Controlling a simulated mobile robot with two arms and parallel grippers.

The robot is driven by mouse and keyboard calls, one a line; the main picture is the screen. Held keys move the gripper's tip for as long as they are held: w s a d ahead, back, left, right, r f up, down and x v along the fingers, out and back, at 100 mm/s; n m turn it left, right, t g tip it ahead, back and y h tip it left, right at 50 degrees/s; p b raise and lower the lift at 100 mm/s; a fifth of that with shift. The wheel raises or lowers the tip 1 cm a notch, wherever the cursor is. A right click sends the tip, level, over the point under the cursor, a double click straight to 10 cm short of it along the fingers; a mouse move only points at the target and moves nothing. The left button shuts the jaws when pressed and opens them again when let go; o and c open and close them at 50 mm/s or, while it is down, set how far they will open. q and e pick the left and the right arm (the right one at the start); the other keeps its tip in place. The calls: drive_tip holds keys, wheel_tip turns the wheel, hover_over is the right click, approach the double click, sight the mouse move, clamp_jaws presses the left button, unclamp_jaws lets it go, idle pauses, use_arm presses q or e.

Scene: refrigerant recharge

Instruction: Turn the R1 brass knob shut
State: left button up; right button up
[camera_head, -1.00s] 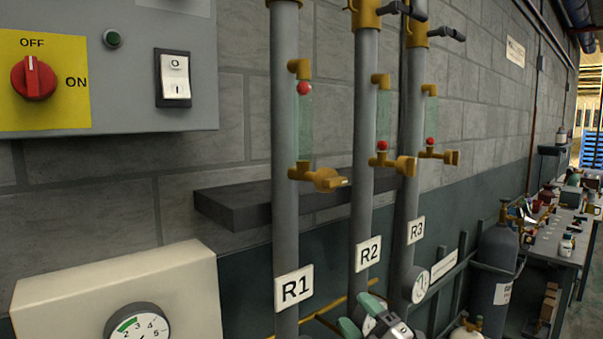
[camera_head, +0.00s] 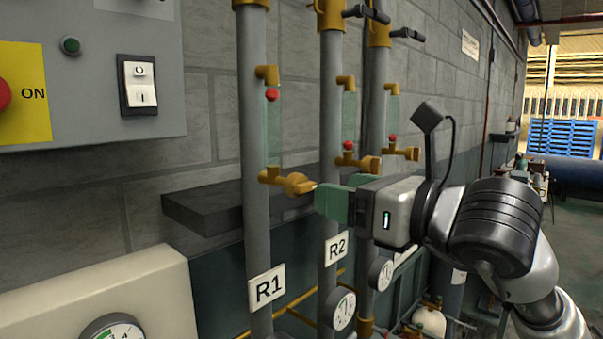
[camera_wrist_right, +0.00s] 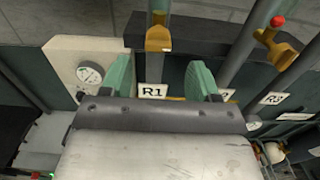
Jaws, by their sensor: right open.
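The R1 brass knob (camera_head: 298,184) sticks out from the lower fitting of the R1 pipe (camera_head: 254,140), under its sight glass (camera_head: 273,135). My right gripper (camera_head: 335,198) comes in from the right, its green fingers open and their tips close beside the knob. In the right wrist view, the knob (camera_wrist_right: 158,42) lies ahead of the gap between the open fingers (camera_wrist_right: 160,75), with nothing held. Whether a finger touches the knob I cannot tell. The R1 label (camera_head: 267,287) is on the pipe below. My left gripper is not in view.
The R2 knob (camera_head: 371,163) and R3 knob (camera_head: 412,154) sit to the right, behind my gripper. A dark shelf (camera_head: 205,210) is behind the R1 pipe. A grey switch box (camera_head: 90,100) hangs at left; a cream gauge box (camera_head: 150,290) is below.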

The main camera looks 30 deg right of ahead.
sight(309, 186)
drive_tip(key=p+x, duration=0.1)
drive_tip(key=x, duration=0.2)
drive_tip(key=p+x, duration=0.2)
drive_tip(key=x, duration=0.1)
drive_tip(key=shift+a+r, duration=0.2)
drive_tip(key=shift+w+a+f, duration=0.15)
drive_tip(key=shift+w+f, duration=0.05)
drive_tip(key=shift+w, duration=0.45)
drive_tip(key=c, duration=0.9)
